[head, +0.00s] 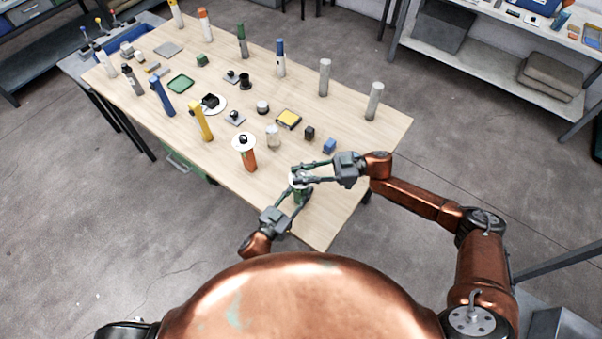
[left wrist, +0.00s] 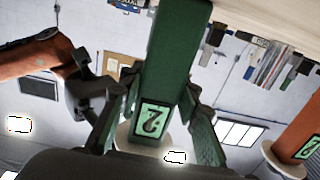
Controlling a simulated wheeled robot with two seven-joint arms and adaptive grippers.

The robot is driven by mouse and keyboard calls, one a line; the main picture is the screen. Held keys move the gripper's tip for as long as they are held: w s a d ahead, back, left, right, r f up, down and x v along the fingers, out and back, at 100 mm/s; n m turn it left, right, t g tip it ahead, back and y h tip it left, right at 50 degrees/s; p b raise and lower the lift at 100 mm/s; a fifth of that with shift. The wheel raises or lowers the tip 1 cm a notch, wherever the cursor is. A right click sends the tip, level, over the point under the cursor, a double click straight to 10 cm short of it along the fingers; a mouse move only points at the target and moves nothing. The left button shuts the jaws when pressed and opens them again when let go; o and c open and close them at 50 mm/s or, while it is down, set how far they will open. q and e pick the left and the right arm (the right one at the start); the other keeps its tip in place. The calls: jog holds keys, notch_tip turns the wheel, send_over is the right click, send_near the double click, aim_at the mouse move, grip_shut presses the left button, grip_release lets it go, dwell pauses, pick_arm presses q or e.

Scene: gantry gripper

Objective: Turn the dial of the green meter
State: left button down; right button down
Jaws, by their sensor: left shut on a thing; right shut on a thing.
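The green meter (head: 299,199) stands upright near the table's front edge, mostly hidden by my grippers. The left wrist view shows its green post (left wrist: 178,45) upside down, with a lit display (left wrist: 152,119) that seems to read 2 and a pale disc (left wrist: 128,140) at its top end. My left gripper (head: 300,195) is shut on the post, with a finger on either side. My right gripper (head: 297,181) reaches in from the right and is shut at the meter's top, on the dial, which its fingers mostly hide.
An orange meter (head: 249,160) with a white disc and black knob stands to the left. A yellow post (head: 200,121), a clear jar (head: 273,137) and a blue block (head: 329,146) are nearby. Several other posts stand farther back. The table's front right corner (head: 322,236) is bare.

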jog(key=shift+m+t, duration=0.3)
jog(key=m+t, duration=0.1)
jog(key=t, duration=0.2)
jog(key=shift+s+f+m, duration=0.1)
jog(key=shift+m, duration=0.3)
jog(key=m+t, duration=0.2)
jog(key=t, duration=0.1)
jog(key=m+t+h, duration=0.1)
jog(key=m+t, duration=0.1)
jog(key=t, duration=0.2)
jog(key=shift+s+a+m+h, duration=0.1)
jog(key=shift+m+h, duration=0.2)
jog(key=m+t+h, duration=0.4)
jog(key=t, duration=0.1)
jog(key=shift+w+m+t+h, duration=0.2)
jog(key=shift+m+t+h, duration=1.35)
jog(key=shift+h, duration=0.35)
jog(key=shift+m+t+h, duration=0.25)
jog(key=shift+m+h, duration=0.1)
jog(key=shift+h, duration=0.05)
jog(key=c, duration=1.7)
grip_release()
jog(key=shift+o, duration=0.2)
